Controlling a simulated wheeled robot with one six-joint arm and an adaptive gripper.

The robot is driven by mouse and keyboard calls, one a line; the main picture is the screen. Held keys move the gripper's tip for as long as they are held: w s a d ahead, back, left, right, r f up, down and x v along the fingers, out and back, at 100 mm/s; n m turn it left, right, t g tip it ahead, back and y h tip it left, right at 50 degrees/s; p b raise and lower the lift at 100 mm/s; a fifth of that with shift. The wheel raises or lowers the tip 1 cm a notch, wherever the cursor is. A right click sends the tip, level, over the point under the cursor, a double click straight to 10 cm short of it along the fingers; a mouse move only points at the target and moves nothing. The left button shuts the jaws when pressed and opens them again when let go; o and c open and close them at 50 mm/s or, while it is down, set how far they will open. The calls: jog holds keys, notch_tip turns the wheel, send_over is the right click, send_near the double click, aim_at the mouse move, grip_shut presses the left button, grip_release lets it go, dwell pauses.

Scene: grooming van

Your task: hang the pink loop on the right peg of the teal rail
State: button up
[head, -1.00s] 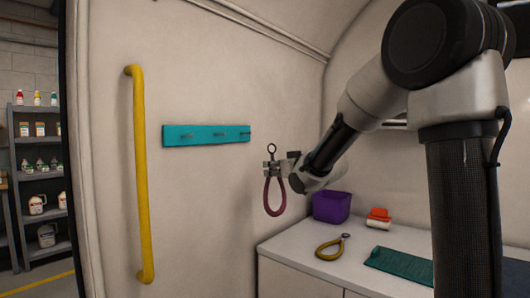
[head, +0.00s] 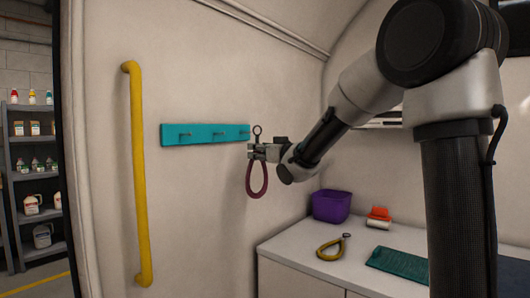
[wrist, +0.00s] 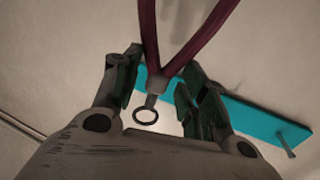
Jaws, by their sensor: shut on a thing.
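My gripper (head: 257,151) is shut on the neck of the pink loop (head: 257,190), just below its small metal ring. The loop looks dark pink and hangs down below the jaws, with the ring upright above them. In the wrist view the two fingers (wrist: 158,88) clasp the loop's neck, and its strap (wrist: 183,42) runs up out of the frame. The teal rail (head: 203,135) is fixed to the wall with three pegs. The ring stands in front of the rail's right end, close to the right peg (head: 246,133). I cannot tell whether they touch.
A yellow grab bar (head: 139,180) stands upright on the wall left of the rail. Below right, a counter (head: 295,254) holds a purple bin (head: 331,206), a yellow loop (head: 331,250), a red-orange item (head: 379,217) and a teal mat (head: 400,263). The wall below the rail is clear.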

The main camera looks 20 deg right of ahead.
jog(key=shift+w+a+f, duration=0.15)
jog(key=shift+w+a, duration=0.7)
jog(key=shift+w, duration=0.3)
jog(key=shift+w+a+f, duration=0.45)
jog(key=shift+w+f, duration=0.05)
jog(key=shift+w, duration=0.15)
jog(key=shift+c, duration=0.2)
jog(key=o, duration=1.1)
jog(key=shift+c, duration=0.2)
